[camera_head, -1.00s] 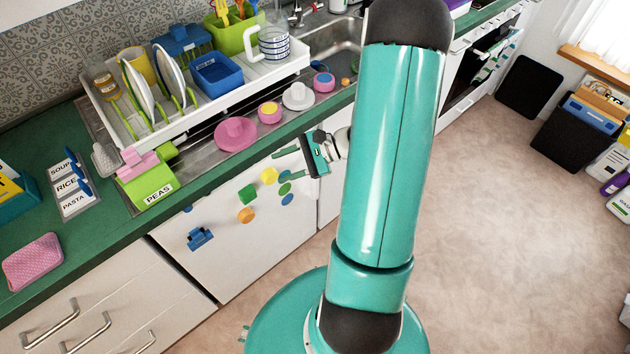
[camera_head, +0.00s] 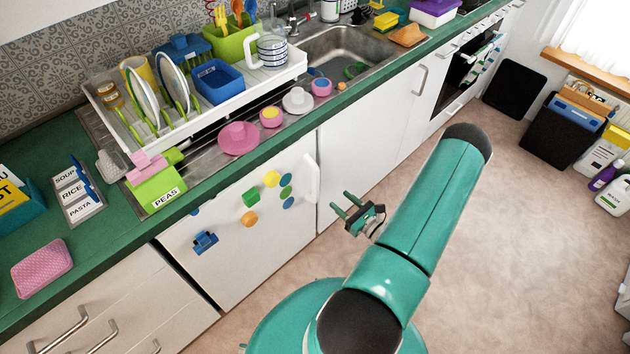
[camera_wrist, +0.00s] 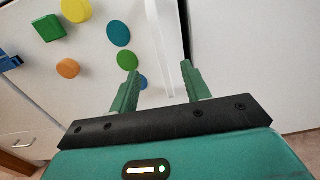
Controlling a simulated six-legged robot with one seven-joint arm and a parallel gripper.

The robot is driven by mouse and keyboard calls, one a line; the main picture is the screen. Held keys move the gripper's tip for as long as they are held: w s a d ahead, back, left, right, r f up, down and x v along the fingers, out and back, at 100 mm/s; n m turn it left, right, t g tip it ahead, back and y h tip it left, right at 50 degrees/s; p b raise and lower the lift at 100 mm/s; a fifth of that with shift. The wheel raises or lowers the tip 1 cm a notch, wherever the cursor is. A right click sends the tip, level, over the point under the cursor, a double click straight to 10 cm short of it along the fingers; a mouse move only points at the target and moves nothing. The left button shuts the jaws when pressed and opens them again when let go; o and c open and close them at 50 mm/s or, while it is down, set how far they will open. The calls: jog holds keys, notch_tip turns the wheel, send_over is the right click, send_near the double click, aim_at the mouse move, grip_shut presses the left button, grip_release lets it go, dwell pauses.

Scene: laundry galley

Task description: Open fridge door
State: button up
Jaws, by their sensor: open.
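The fridge door (camera_head: 246,232) is the white panel under the counter, with several coloured magnets on it; it looks shut. Its white handle (camera_head: 311,178) stands upright at the door's right edge. My gripper (camera_head: 340,204) is open and empty, in front of the fridge's right edge and a little below and right of the handle.
White drawers (camera_head: 100,300) are left of the fridge and a white cabinet door (camera_head: 365,150) is right.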

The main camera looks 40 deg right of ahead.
aim_at(317, 181)
jog(key=w, duration=1.3)
jog(key=shift+a, duration=0.15)
jog(key=shift+w, duration=0.1)
grip_shut()
